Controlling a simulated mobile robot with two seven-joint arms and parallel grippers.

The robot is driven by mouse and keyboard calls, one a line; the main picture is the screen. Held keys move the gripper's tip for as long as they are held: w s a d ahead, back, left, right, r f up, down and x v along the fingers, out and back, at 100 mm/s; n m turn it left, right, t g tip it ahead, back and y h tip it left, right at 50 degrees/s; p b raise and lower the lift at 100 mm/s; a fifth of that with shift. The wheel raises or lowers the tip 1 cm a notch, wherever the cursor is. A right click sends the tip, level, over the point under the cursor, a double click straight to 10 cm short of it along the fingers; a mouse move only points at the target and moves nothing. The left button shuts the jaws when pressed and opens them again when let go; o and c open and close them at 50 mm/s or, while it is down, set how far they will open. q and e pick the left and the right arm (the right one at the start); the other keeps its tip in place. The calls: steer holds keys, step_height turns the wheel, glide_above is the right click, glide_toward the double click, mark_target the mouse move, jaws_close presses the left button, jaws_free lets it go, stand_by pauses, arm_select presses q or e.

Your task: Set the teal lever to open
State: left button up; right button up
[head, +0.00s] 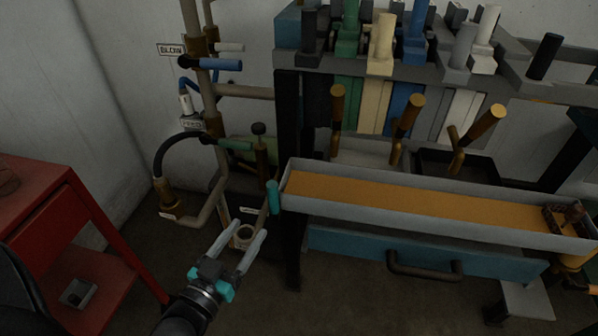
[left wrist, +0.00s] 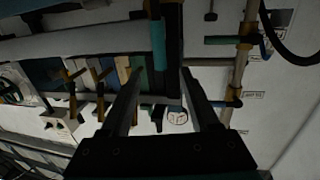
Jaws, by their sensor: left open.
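The teal lever (head: 273,197) shows its upright teal grip just left of the grey tray's left end in the head view. In the left wrist view its teal grip (left wrist: 158,45) stands beside a dark post, above and between my fingers. My left gripper (head: 245,230) is open and empty, with its fingers pointing up and right, below and left of the grip. The fingers also frame the middle of the left wrist view (left wrist: 161,72). They appear apart from the lever. The lever's pivot is not clear. My right gripper is out of view.
A green-handled lever (head: 232,144) and a blue-handled lever (head: 220,64) sit on the pipes at the left. The grey tray (head: 420,220) and a blue drawer (head: 345,243) are at right. A red cart (head: 60,215) stands left, with open floor between.

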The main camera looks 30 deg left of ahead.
mark_target(270, 194)
arm_select(q)
steer(key=w, duration=0.3)
steer(key=w+b, duration=0.1)
steer(key=w, duration=0.3)
steer(key=w+r+b, duration=0.1)
steer(key=w, duration=0.2)
steer(key=shift+w+a, duration=0.2)
steer(key=shift+w, duration=0.05)
steer(key=w, duration=0.3)
steer(key=shift+w+b, duration=0.25)
steer(key=shift+b, duration=0.1)
steer(key=shift+w, duration=0.7)
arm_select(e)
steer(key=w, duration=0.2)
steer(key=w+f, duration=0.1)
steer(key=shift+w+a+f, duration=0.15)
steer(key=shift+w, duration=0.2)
arm_select(q)
jaws_close()
